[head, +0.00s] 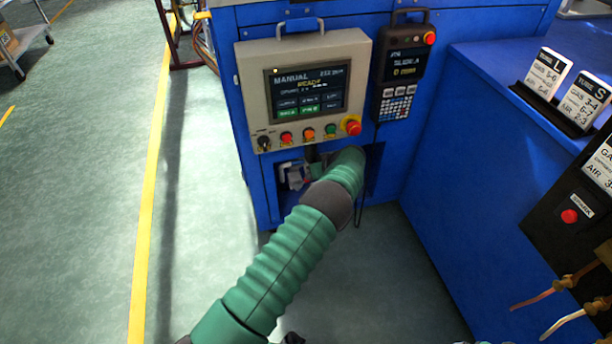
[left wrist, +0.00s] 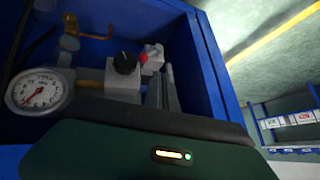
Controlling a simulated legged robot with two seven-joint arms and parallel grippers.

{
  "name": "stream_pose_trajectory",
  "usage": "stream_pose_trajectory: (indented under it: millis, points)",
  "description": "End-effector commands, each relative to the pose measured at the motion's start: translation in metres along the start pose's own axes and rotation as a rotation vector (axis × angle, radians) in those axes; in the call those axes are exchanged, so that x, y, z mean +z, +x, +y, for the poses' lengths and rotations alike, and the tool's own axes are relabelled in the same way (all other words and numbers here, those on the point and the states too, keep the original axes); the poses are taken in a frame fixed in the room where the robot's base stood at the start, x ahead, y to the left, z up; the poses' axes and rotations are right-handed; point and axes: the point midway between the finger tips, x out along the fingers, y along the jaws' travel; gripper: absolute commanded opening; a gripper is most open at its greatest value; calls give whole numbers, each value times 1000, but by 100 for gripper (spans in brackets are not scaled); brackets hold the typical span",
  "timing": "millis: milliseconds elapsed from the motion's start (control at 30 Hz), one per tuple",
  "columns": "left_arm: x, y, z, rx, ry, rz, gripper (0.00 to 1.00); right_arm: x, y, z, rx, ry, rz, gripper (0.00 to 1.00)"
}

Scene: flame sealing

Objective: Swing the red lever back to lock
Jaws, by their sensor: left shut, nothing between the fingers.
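The left wrist view shows a small red part (left wrist: 144,62) beside a black knob (left wrist: 124,63) on a pale block (left wrist: 122,88). It may be the red lever, but most of it is hidden and I cannot tell which way it is turned. My left gripper (head: 317,160) reaches into the open recess under the control panel, mostly hidden by my green arm. It is shut and empty. In the left wrist view its grey fingers (left wrist: 166,90) are close to the red part; I cannot tell whether they touch.
A round gauge (left wrist: 40,92) sits at the left in the recess. The control panel (head: 360,60) with buttons overhangs the opening. A handheld pendant (head: 402,65) hangs at its right. A blue cabinet (head: 470,150) stands at the right.

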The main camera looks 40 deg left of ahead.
Motion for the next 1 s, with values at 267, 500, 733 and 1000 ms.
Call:
stream_pose_trajectory:
  millis: [267, 500, 733, 1000]
  points:
    - [1, -53, 5, -4, -1, 0, 0, -7, -29, -1, -1, -2, 0, 100]
    - [4, -60, 8, -4, -1, 0, 0, -7, -30, 0, 0, -2, 0, 100]
    - [4, -59, 7, -4, -2, -1, 0, -7, -30, 0, 0, -2, 0, 100]
    - [5, -75, -10, 25, 43, -69, 0, -8, -32, -1, 0, -2, 0, 100]
